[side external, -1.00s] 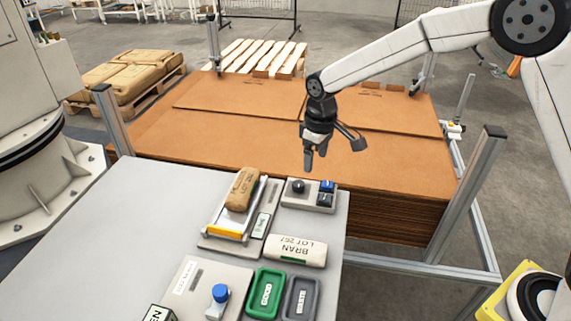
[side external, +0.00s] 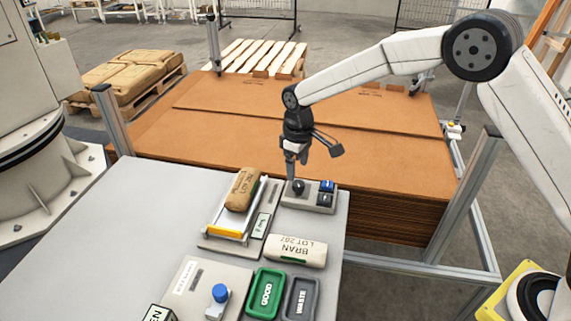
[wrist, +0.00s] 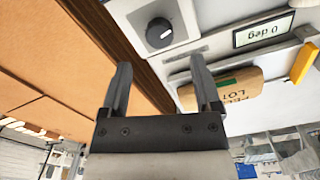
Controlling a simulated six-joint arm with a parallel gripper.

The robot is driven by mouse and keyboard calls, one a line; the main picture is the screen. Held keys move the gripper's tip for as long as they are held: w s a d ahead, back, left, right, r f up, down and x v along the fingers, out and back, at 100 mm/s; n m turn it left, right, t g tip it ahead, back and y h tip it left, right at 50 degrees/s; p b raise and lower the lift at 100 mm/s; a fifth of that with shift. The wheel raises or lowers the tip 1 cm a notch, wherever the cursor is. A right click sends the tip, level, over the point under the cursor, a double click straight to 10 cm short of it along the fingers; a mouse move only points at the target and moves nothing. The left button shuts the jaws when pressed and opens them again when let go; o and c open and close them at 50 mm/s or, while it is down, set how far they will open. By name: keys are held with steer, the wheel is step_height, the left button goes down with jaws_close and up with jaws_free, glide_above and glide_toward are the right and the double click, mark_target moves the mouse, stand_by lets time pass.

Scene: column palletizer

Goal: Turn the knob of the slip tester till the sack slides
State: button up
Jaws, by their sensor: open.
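The dark round knob (side external: 298,188) sits on a small grey control box (side external: 306,205) at the table's back right corner. The knob also shows in the wrist view (wrist: 159,33), beyond my fingertips. The slip tester's ramp (side external: 216,222) lies beside the box, apparently flat, with a brown sack (side external: 242,190) on it. In the wrist view the display (wrist: 264,30) reads 0 deg, and the sack (wrist: 240,88) lies right of my fingers. My gripper (side external: 295,167) is open and empty, pointing down just above the knob; I cannot tell whether it touches.
A white BRAN sack (side external: 296,251) lies in front of the control box. A green GOOD tray (side external: 265,316), a grey WASTE tray (side external: 300,316) and a blue-topped button (side external: 220,293) stand nearer. Stacked brown sheets (side external: 230,150) lie behind the table. The table's left is clear.

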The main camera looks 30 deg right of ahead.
mark_target(297, 183)
steer(key=shift+f, duration=2.5)
jaws_close()
